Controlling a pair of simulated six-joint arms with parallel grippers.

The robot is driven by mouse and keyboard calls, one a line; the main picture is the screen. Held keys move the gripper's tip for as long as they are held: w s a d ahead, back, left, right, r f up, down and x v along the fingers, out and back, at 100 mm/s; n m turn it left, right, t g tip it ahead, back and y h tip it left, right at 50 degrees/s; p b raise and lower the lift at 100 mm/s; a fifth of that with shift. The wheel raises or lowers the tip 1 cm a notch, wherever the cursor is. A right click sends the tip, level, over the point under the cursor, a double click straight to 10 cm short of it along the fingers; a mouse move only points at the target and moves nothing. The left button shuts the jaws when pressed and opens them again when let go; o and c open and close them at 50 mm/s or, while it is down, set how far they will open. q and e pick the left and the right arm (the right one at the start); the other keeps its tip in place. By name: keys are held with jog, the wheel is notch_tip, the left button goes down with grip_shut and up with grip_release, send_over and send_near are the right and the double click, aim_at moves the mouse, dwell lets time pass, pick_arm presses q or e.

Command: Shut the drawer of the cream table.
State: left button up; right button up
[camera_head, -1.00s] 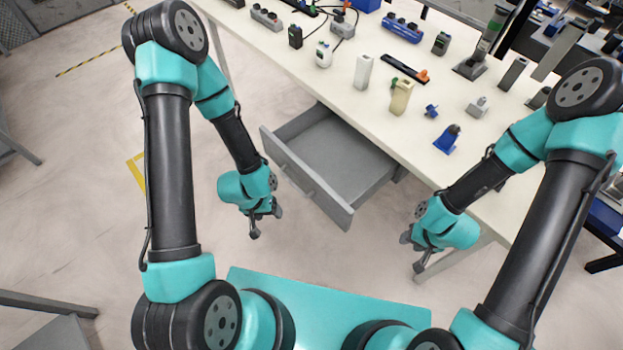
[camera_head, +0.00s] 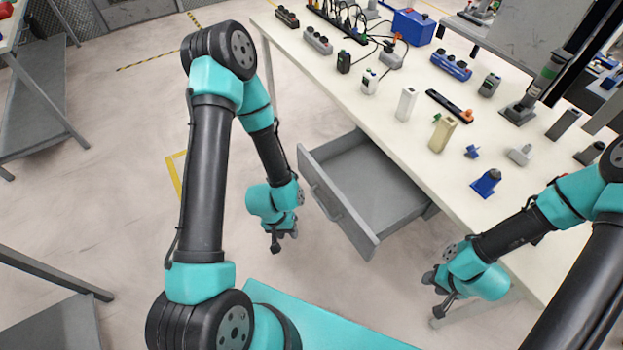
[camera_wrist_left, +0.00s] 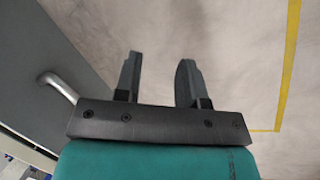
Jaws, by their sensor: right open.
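The cream table (camera_head: 385,90) runs diagonally across the head view. Its grey drawer (camera_head: 375,185) is pulled open and looks empty, with a bar handle (camera_head: 325,203) on its front. The drawer front (camera_wrist_left: 45,55) and one end of the handle (camera_wrist_left: 58,86) also show at the left of the left wrist view. My left gripper (camera_head: 276,242) is in front of and left of the drawer front, apart from it. In the left wrist view its two fingers (camera_wrist_left: 160,75) are spread with nothing between them. My right gripper (camera_head: 438,300) is open, right of the drawer near the table's near edge.
Power strips, bottles, a blue box (camera_head: 413,27) and a blue part (camera_head: 486,183) stand on the tabletop. A grey shelf (camera_head: 35,95) is at the far left. The floor (camera_head: 130,150) left of the drawer is clear, with yellow tape marks.

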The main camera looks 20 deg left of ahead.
pick_arm(q)
jog(key=s+n, duration=0.1)
jog(key=s+a+f+n+g+h, duration=0.1)
jog(key=n, duration=0.1)
jog(key=s+a+f+n+g, duration=0.1)
jog(key=n, duration=0.1)
jog(key=shift+a+f, duration=0.15)
jog(key=shift+a, duration=0.1)
jog(key=c, duration=0.5)
jog(key=shift+s+f+n+g+h, duration=0.1)
jog(key=shift+s+n+g+h, duration=0.05)
jog(key=shift+n+h, duration=0.35)
jog(key=shift+s+f+n+g+h, duration=0.15)
jog(key=shift+n+h, duration=0.15)
jog(key=shift+n, duration=0.3)
jog(key=shift+c, duration=0.4)
jog(key=shift+w+d+r+n+h, duration=0.1)
jog(key=shift+w+d+n+h, duration=0.1)
jog(key=shift+n+h, duration=0.55)
grip_shut()
jog(key=w+a+r+n+t+h, duration=0.1)
jog(key=w+a+r+n+t, duration=0.1)
jog(key=w+a+n+t, duration=0.5)
jog(key=w+a+r+n+t+h, duration=0.1)
jog(key=w+a+r+n+t, duration=0.1)
jog(key=w+a+n+t, duration=0.5)
jog(key=w+n+t, duration=0.3)
jog(key=shift+a+h, duration=0.3)
jog(key=shift+h, duration=0.05)
